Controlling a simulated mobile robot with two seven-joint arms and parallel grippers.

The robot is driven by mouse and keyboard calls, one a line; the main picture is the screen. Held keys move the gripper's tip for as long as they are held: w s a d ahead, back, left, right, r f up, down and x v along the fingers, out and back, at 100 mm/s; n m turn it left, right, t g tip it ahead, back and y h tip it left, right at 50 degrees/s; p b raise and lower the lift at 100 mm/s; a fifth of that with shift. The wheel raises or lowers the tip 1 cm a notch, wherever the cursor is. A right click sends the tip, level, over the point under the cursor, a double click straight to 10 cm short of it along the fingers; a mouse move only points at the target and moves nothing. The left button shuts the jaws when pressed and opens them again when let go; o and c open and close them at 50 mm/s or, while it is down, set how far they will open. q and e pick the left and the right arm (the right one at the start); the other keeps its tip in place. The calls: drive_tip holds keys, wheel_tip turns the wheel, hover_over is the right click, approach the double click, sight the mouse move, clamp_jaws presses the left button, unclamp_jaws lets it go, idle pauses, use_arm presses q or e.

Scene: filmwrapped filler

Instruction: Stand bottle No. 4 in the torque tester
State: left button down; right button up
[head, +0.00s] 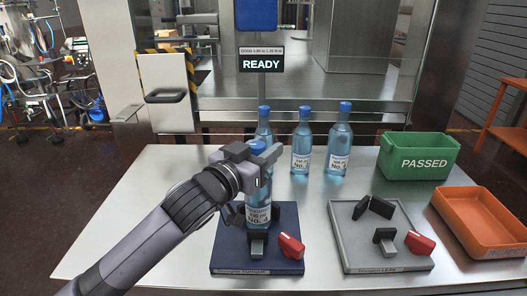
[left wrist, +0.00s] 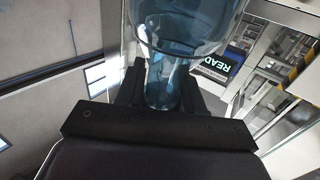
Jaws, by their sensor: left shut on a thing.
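A blue bottle (head: 258,212) with a white label is upright in my left gripper (head: 262,158). The jaws are shut around its neck, below the blue cap. The label's number is too small to read surely. In the left wrist view, the clear blue bottle (left wrist: 180,30) shows between the dark fingers (left wrist: 160,88). Its base is over the dark blue plate (head: 225,245), behind a black block (head: 258,243) and beside a red-handled clamp (head: 290,246). I cannot tell whether the base touches the plate. My right gripper is out of view.
Several more blue bottles stand behind, including one at the middle (head: 301,150) and one at right (head: 338,152). A grey plate (head: 355,255) with black blocks and a red clamp lies right. A green PASSED bin (head: 418,160) and orange tray (head: 470,222) stand at the right edge.

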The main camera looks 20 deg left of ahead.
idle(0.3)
use_arm(q)
drive_tip(key=c, duration=0.7)
unclamp_jaws()
drive_tip(key=shift+f, duration=0.15)
drive_tip(key=shift+r, duration=0.2)
drive_tip(key=shift+s+f, duration=0.1)
drive_tip(key=shift+s, duration=0.15)
drive_tip(key=b+v, duration=0.1)
drive_tip(key=v, duration=1)
drive_tip(key=shift+s+a, duration=0.1)
drive_tip(key=shift+s, duration=0.15)
